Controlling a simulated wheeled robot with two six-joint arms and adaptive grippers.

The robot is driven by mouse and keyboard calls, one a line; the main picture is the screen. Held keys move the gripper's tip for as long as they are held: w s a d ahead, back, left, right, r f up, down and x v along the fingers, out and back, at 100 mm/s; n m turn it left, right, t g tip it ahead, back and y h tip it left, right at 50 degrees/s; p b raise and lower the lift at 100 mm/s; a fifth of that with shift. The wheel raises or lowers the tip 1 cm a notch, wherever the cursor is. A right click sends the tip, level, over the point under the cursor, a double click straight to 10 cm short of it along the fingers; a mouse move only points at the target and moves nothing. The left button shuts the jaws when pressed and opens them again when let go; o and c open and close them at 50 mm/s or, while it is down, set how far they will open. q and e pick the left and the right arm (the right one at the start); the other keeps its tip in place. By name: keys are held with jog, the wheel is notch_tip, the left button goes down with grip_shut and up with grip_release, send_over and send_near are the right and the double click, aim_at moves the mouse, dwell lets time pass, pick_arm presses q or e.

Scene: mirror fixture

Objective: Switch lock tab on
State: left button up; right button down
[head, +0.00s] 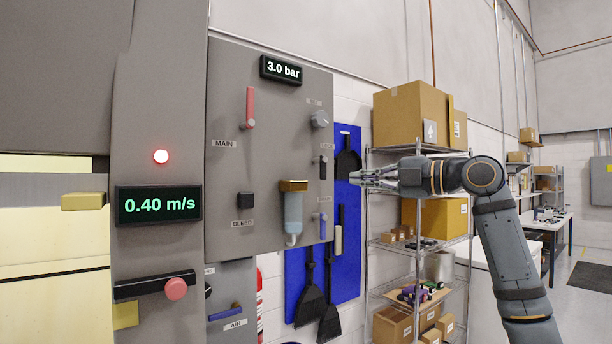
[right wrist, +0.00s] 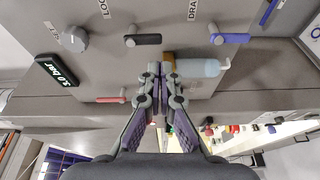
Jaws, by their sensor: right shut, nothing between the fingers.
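The lock tab (head: 323,168) is a small black handle near the right edge of the grey panel, under a partly legible label. It points down from its pivot. In the right wrist view the black tab (right wrist: 146,40) lies beyond my fingertips, beside the "LOC…" label. My right gripper (head: 356,178) is shut and empty, to the right of the tab in the head view. Its closed fingers (right wrist: 160,75) show in the right wrist view, apart from the tab. My left gripper is not in view.
The panel carries a grey knob (head: 319,119), a red MAIN lever (head: 250,105), a black BLEED knob (head: 246,200), a blue handle (head: 323,227) and a clear bowl (head: 293,212). A display (head: 281,70) reads 3.0 bar. Shelves with boxes (head: 412,112) stand behind my right arm.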

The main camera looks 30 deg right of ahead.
aim_at(324, 174)
jog(key=shift+n, duration=0.4)
jog(key=p+x, duration=0.2)
jog(key=x, duration=0.1)
jog(key=p+x, duration=0.2)
jog(key=x, duration=0.1)
jog(key=a+r+p+x, duration=0.1)
jog(key=x, duration=0.2)
jog(key=shift+s+a+p, duration=0.1)
jog(key=shift+s+p, duration=0.05)
jog(key=shift+p, duration=0.25)
